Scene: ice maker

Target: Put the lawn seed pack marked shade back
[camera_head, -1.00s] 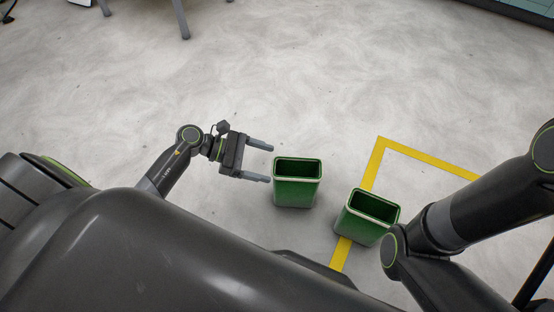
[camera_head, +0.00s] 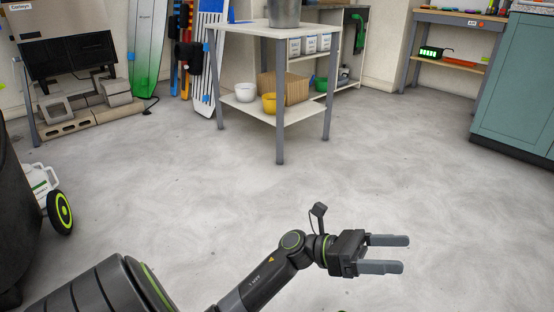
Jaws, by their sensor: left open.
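No pack that I can read as shade shows in the head view. Several small white packs or boxes (camera_head: 309,45) stand in a row on a shelf behind the white table; their labels are too small to read. My left gripper (camera_head: 405,254) is at the lower right, over bare floor, with its two fingers apart and nothing between them. It is far from the white packs. My right gripper is out of view.
A white table (camera_head: 248,30) holds a metal bucket (camera_head: 284,12); its lower shelf holds a white bowl (camera_head: 245,92), a yellow bowl (camera_head: 269,103) and a cardboard box (camera_head: 296,88). A teal cabinet (camera_head: 515,85) stands right. The middle floor is clear.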

